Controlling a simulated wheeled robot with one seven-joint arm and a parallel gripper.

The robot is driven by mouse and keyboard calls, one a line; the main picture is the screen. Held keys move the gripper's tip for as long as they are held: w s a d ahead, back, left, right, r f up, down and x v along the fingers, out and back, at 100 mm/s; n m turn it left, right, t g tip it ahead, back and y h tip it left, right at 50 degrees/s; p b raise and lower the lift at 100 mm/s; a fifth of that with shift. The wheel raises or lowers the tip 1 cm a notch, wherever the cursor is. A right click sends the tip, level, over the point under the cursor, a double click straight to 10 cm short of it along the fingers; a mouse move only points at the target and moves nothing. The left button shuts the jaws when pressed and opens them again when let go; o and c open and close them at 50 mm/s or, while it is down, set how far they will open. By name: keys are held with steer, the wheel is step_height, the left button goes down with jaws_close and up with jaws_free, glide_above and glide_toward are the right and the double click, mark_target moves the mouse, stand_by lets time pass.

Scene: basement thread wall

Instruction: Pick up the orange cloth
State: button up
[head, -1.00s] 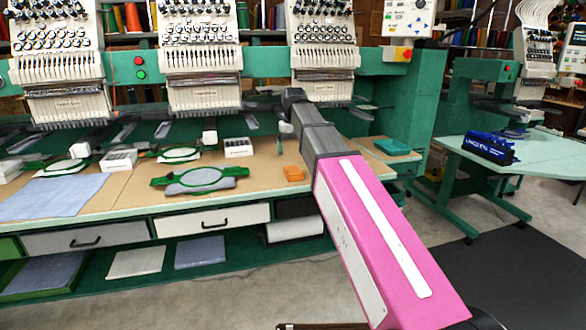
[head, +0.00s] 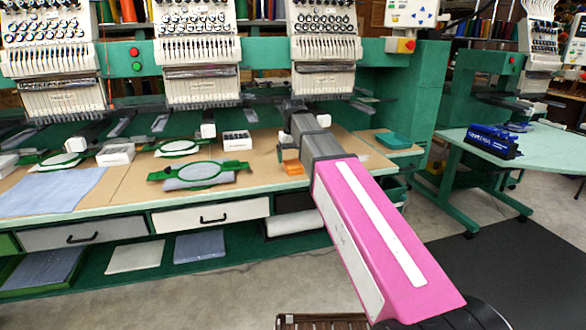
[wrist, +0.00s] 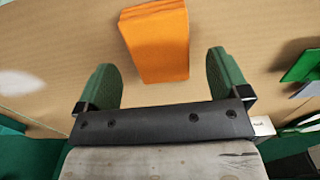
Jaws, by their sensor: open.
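The orange cloth (head: 292,167) lies folded on the tan worktop (head: 128,190), close to the front edge and just left of my arm in the head view. In the wrist view the cloth (wrist: 157,42) lies ahead of and partly between the two green fingers of my gripper (wrist: 163,75). The fingers are apart, with a gap on each side of the cloth, and hold nothing. In the head view the end of my arm partly hides the cloth's right side, and the fingertips are hard to make out.
A green hoop with grey cloth (head: 198,174) and a small white box (head: 237,141) lie left of the cloth. A teal tray (head: 393,140) sits on the right. Embroidery machine heads (head: 326,50) hang above the back of the worktop.

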mark_target(293, 163)
step_height(293, 163, down, 4)
steer(key=shift+r, duration=0.25)
steer(key=c, duration=1.1)
steer(key=shift+o, duration=0.2)
steer(key=shift+r, duration=0.15)
step_height(293, 163, up, 4)
steer(key=shift+f, duration=0.15)
steer(key=s+a+r, duration=0.7)
steer(key=a, duration=0.2)
steer(key=shift+a, duration=0.15)
steer(key=shift+s, duration=0.1)
